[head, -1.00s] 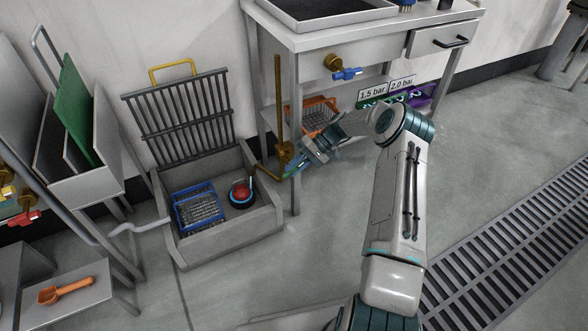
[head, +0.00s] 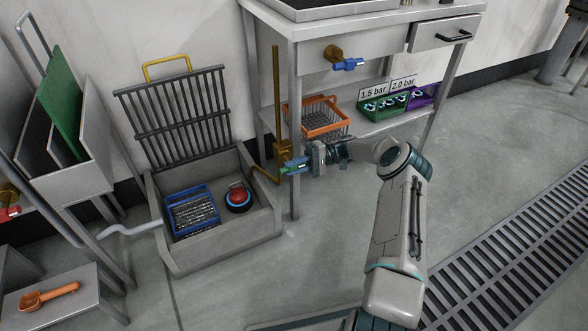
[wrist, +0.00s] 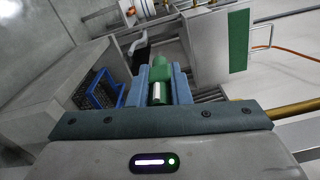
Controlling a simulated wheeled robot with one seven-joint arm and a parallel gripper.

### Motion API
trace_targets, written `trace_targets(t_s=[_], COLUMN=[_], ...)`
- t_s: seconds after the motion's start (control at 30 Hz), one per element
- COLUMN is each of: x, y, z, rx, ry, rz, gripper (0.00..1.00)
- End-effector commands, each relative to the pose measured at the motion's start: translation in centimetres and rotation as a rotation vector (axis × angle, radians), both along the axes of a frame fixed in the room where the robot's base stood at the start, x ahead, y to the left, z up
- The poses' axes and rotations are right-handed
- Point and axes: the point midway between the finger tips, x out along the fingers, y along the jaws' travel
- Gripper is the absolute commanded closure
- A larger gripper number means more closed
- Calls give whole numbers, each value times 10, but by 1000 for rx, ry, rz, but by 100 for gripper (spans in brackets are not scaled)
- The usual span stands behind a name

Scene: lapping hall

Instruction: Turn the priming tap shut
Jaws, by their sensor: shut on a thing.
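The tap with the green handle (head: 291,169), which I take as the priming tap, sits low on the brass pipe (head: 277,90) beside the front table leg. My gripper (head: 297,165) reaches it from the right, nearly level. In the wrist view the green handle (wrist: 160,72) lies between the two blue fingers of my gripper (wrist: 160,88), with a bright metal part below it. The fingers are shut on the handle. They hide part of the tap body.
A grey trough (head: 222,247) holding a blue basket (head: 190,188) and a red-topped round thing (head: 238,195) stands left of the tap. An orange basket (head: 320,106) and green bin (head: 383,108) sit on the low shelf. A blue-handled tap (head: 347,65) hangs above. Floor to the right is open.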

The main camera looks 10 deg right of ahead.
Motion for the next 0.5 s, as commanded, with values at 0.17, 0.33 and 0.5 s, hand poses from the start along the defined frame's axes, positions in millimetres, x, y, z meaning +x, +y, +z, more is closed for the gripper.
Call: trace_targets(t_s=[0.17,0.33,0.5], x=[-1,-1,-1], y=[0,1,1], z=[0,0,0], rx=[9,9,8], ry=[4,4,4], rz=[1,1,1], gripper=[100,100,61])
